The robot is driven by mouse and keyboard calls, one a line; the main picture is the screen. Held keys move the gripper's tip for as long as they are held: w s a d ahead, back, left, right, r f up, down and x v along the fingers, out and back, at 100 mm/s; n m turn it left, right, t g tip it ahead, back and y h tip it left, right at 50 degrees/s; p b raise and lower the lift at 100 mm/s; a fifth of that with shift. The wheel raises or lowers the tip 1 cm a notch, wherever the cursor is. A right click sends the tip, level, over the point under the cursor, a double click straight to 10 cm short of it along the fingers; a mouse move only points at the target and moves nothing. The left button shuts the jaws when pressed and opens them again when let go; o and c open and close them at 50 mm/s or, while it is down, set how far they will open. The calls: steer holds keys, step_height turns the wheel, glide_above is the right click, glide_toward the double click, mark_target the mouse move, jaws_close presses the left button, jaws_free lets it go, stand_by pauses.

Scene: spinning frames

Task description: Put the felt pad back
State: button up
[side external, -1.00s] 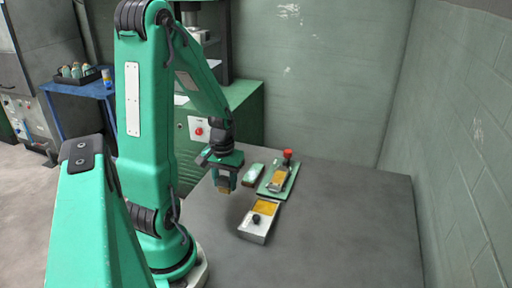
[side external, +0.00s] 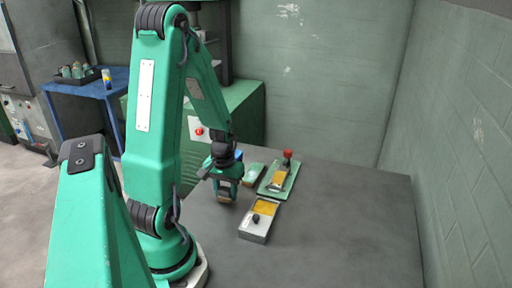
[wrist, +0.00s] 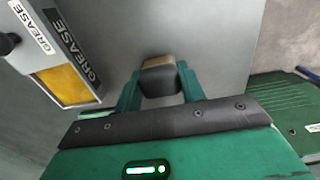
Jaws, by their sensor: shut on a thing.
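My gripper (side external: 227,195) is shut on a small block with a tan face and a dark body, which I take to be the felt pad (wrist: 159,78). In the wrist view the block sits between the two green fingers (wrist: 158,84). In the side view it shows only as a small brown patch under the jaws, above the table and left of the grease box. The grease box (side external: 257,228) is a grey metal tray with a yellow patch and a black knob. It also shows at the left of the wrist view (wrist: 103,91), with GREASE labels.
A green plate (side external: 290,185) carrying a yellow patch and a red-knobbed handle lies behind the grease box. A pale green-and-white item (side external: 253,174) lies left of that plate. The grey table (side external: 345,225) is clear to the right and in front.

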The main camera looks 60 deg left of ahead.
mark_target(226, 189)
steer(key=shift+f, duration=0.2)
steer(key=o, duration=0.9)
steer(key=shift+r, duration=0.2)
steer(key=shift+r, duration=6)
steer(key=d+r+m+t, duration=0.2)
steer(key=d+r+m, duration=0.1)
steer(key=d, duration=0.3)
steer(key=w+d+r+m+t, duration=0.1)
steer(key=d+r+m, duration=0.2)
steer(key=d, duration=0.4)
steer(key=d+r+m+t, duration=0.2)
steer(key=d+r+m, duration=0.1)
steer(key=d+r, duration=0.2)
steer(key=shift+w+d+r+t, duration=0.1)
steer(key=shift+w+d+t, duration=0.2)
steer(key=shift+d, duration=0.45)
